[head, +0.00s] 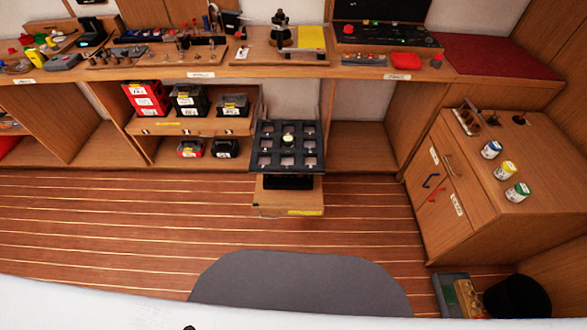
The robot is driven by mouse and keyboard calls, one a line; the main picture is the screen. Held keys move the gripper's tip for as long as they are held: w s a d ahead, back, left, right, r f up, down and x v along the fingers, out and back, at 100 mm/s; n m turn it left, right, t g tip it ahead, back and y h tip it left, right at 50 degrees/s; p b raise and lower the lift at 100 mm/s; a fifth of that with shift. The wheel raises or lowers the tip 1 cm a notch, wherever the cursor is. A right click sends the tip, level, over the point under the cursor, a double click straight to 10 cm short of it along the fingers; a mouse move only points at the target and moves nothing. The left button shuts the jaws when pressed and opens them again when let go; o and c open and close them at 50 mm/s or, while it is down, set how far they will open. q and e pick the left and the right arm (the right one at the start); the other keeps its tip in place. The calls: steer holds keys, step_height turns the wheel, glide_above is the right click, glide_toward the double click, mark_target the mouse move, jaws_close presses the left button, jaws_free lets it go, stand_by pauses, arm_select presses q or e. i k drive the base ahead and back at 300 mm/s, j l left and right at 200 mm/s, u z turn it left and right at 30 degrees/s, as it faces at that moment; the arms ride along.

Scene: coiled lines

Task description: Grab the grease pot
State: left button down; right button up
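Three small white pots stand upright on the wooden cabinet at the right, in a slanting row. One has a blue lid (491,149), one a yellow lid (506,169) and one a green lid (518,192). A small round item with a pale yellow top (288,140) sits on the black compartment tray (260,158) in the middle. The labels are too small to read, so I cannot tell which of these is the grease pot. Neither of my grippers shows in this view.
The tray stands over an open drawer (289,200) jutting from under the long workbench (200,74). Tools crowd the bench. Small fittings (467,118) stand at the cabinet's back. A black bin (517,297) is at the lower right.

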mark_target(520, 191)
steer(key=z, duration=1.85)
